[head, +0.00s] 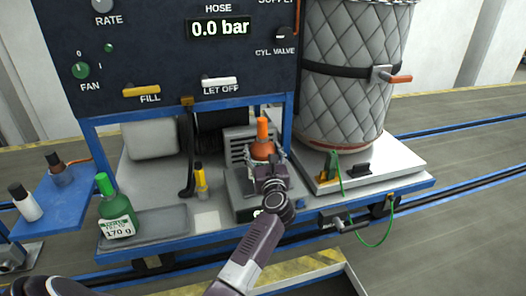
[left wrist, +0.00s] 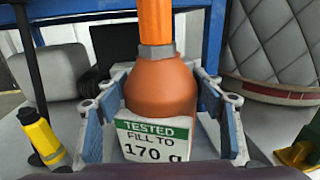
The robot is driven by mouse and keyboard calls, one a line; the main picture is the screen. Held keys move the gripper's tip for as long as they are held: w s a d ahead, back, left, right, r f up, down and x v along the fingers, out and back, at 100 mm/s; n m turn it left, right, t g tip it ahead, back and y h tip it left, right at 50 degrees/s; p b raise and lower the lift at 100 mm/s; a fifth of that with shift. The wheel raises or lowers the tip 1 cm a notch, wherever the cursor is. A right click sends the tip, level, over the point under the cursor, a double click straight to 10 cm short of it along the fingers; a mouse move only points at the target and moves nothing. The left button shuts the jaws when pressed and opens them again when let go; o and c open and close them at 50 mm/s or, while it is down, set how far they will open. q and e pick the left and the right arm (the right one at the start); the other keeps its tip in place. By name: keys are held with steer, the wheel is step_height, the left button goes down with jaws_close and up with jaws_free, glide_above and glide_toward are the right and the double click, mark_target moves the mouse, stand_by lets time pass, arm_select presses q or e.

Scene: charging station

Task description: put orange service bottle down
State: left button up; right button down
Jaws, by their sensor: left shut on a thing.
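The orange service bottle (head: 262,148) stands upright with its orange neck pointing up. Its white and green label reads "TESTED FILL TO 170 g" in the left wrist view (left wrist: 160,92). My left gripper (head: 266,162) is shut on the bottle, with one blue-grey finger on each side of its body. The bottle is over the grey scale-like box (head: 240,206) on the station's shelf. Its base is hidden by my gripper, so I cannot tell whether it touches the box. My right gripper is not in view.
A yellow-and-black tool (head: 200,181) stands left of the box. A quilted cylinder (head: 352,75) stands at right. The panel (head: 170,50) overhangs behind, its display reading 0.0 bar.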

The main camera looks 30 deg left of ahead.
arm_select(q)
steer(key=shift+r, duration=0.2)
steer(key=shift+f, duration=0.15)
steer(key=o, duration=1.6)
steer(key=shift+o, duration=0.2)
steer(key=shift+s+d, duration=0.1)
steer(key=b+v, duration=0.2)
steer(key=v, duration=1)
